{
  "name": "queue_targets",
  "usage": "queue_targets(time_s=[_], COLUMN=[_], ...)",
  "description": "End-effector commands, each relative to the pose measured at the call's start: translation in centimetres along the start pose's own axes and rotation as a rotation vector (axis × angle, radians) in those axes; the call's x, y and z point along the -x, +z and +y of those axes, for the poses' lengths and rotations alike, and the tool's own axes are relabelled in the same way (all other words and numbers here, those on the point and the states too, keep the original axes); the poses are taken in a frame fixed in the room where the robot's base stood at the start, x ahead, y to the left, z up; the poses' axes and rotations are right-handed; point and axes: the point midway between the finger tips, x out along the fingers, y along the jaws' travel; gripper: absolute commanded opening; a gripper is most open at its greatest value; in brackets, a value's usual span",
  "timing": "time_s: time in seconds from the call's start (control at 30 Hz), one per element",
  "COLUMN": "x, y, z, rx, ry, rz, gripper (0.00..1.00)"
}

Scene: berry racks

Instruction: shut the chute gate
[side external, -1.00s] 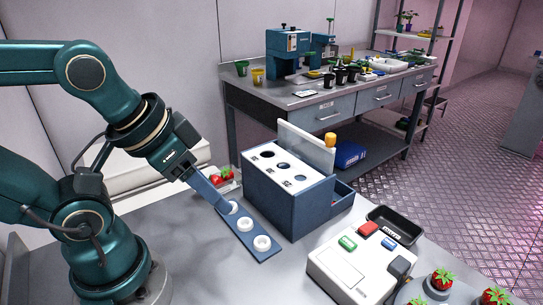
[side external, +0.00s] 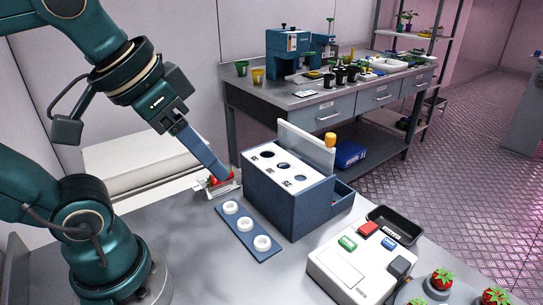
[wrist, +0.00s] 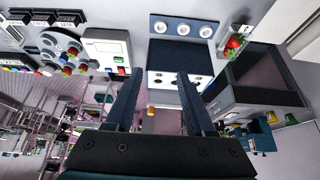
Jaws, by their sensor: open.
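The blue chute box (side external: 292,213) stands on the table, with a white top holding several dark holes. A pale upright panel (side external: 305,147) with an orange knob (side external: 330,139) stands along its back edge; it looks like the chute gate, raised above the top. My gripper (side external: 224,177) is left of the box, above the table and apart from the panel, with nothing held. In the wrist view my gripper (wrist: 158,72) has its two fingers apart, with the box's white top (wrist: 165,80) between and beyond them. The panel is not clear in that view.
A blue strip with three white rings (side external: 238,226) lies in front of the box. Red berries (side external: 219,178) in a small tray sit behind my fingertips. A white device with coloured buttons (side external: 345,270) and a black tray (side external: 394,226) stand to the right.

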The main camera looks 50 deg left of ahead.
Motion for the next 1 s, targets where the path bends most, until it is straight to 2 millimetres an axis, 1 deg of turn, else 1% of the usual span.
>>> queue_targets(time_s=[0.03, 0.17, 0.27, 0.37, 0.47, 0.53, 0.63, 0.67, 0.7, 0.77, 0.8, 0.87, 0.9, 0.97, 1.0], x=[0.9, -0.7, -1.8, -2.9, -4.1, -4.9, -5.9, -6.2, -6.7, -7.3, -7.7, -8.3, -8.7, -9.3, -9.7], y=[-0.6, -0.5, -0.9, -1.8, -3.4, -5.0, -7.9, -8.8, -10.2, -12.1, -13.5, -15.4, -16.5, -18.1, -18.9], z=[0.0, -1.8, -3.4, -5.1, -6.6, -7.4, -7.8, -7.7, -7.4, -6.6, -5.8, -4.2, -2.9, -0.8, 0.7], rx=[0.000, -0.206, -0.385, -0.600, -0.855, -1.048, -1.327, -1.410, -1.520, -1.681, -1.784, -1.934, -2.027, -2.156, -2.229], ry=[0.000, -0.104, -0.192, -0.292, -0.409, -0.501, -0.640, -0.685, -0.746, -0.843, -0.910, -1.018, -1.092, -1.207, -1.281], rz=[0.004, -0.101, -0.178, -0.264, -0.361, -0.429, -0.523, -0.551, -0.584, -0.634, -0.664, -0.705, -0.732, -0.765, -0.784], gripper=[0.54, 0.54, 0.54, 0.54, 0.54, 0.54, 0.54, 0.54, 0.54, 0.54, 0.54, 0.54, 0.54, 0.54, 0.54])
